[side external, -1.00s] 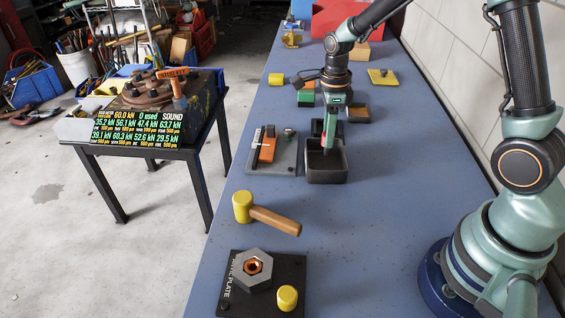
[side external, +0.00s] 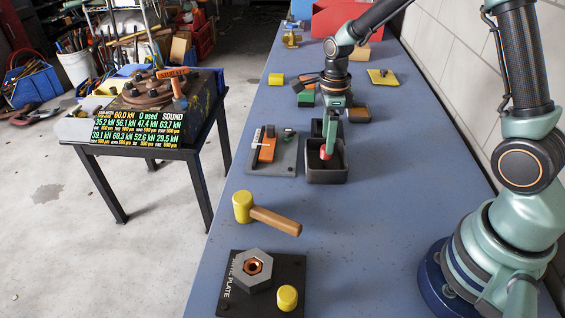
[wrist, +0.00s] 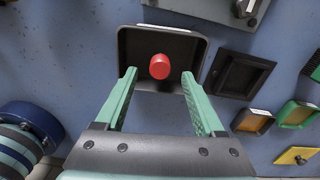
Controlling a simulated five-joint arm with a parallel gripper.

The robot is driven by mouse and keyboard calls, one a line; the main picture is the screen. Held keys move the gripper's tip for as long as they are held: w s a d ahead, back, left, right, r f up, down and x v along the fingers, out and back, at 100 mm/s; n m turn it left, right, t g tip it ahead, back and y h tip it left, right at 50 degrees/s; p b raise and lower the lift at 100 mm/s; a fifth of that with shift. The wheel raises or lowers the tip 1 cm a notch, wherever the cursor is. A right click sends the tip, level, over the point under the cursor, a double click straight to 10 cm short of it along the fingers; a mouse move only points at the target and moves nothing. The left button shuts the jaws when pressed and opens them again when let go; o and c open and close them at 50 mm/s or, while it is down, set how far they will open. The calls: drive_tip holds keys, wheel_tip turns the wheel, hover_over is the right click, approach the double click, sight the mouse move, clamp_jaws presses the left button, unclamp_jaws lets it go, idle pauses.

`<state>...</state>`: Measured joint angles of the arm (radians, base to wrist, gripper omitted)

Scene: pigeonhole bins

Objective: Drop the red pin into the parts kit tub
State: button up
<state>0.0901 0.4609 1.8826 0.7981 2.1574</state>
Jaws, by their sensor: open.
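The red pin (wrist: 159,66) shows inside the dark tub (wrist: 193,48), between my fingertips in the wrist view. In the side view the red pin (side external: 325,152) is at the tub's opening, just by the fingertips. I cannot tell if it touches the tub floor. The black open-topped tub (side external: 327,175) stands on the blue bench. My gripper (wrist: 159,76) is open, with its two green fingers apart on either side of the pin. In the side view my gripper (side external: 330,142) points down over the tub and partly hides its inside.
A grey tray (side external: 285,166) with an orange block lies left of the tub. A yellow-headed mallet (side external: 268,216) and a black plate with a hex nut (side external: 290,262) lie nearer. Small bins (side external: 356,113) and blocks stand behind. Bench right of the tub is clear.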

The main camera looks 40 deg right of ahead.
drive_tip(key=shift+r, duration=0.2)
drive_tip(key=shift+r, duration=1.35)
wheel_tip(320, 180, up, 8)
idle(0.7)
